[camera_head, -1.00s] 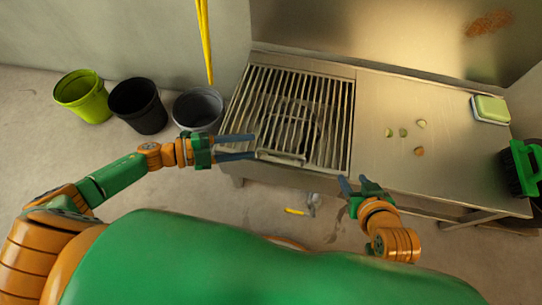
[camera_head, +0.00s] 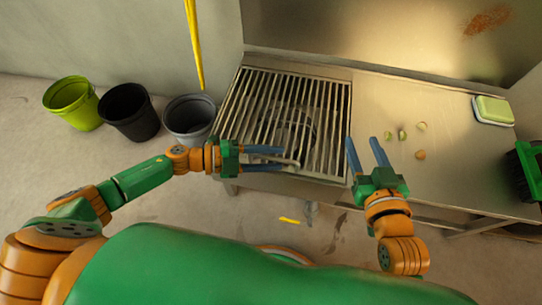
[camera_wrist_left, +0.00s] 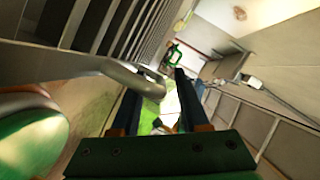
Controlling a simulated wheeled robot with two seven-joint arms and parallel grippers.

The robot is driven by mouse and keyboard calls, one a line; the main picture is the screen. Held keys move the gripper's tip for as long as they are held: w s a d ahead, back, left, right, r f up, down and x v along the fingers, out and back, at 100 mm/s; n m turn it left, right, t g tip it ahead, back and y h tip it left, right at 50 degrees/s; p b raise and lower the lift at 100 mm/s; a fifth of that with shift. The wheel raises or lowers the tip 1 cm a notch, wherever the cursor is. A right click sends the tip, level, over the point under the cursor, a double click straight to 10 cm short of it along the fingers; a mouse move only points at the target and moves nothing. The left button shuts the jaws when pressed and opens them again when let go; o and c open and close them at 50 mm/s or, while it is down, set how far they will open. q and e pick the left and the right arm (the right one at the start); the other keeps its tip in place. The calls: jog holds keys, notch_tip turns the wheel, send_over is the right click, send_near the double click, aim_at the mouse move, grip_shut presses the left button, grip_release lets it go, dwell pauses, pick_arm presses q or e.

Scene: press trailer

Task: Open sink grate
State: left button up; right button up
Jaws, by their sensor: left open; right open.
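The sink grate (camera_head: 250,115), a rack of metal bars, lies flat over the sink at the left of the steel counter. A metal handle (camera_head: 294,162) sticks out at its front edge. My left gripper (camera_head: 282,157) is open at this handle, fingers pointing right along the grate's front. In the left wrist view the handle (camera_wrist_left: 135,77) reaches in from the left to between or just above the open fingers (camera_wrist_left: 157,84); contact cannot be told. My right gripper (camera_head: 363,141) is open and empty, near the grate's front right corner, fingers pointing toward the counter.
Several food scraps (camera_head: 402,135) lie on the counter (camera_head: 450,160). A green and white sponge (camera_head: 493,110) and a green brush (camera_head: 525,170) are at the right. Green (camera_head: 72,103), black (camera_head: 130,112) and grey (camera_head: 190,118) buckets stand left of the sink. A yellow item (camera_head: 290,220) lies on the floor.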

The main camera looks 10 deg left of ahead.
pick_arm(q)
grip_shut()
dwell(1.3)
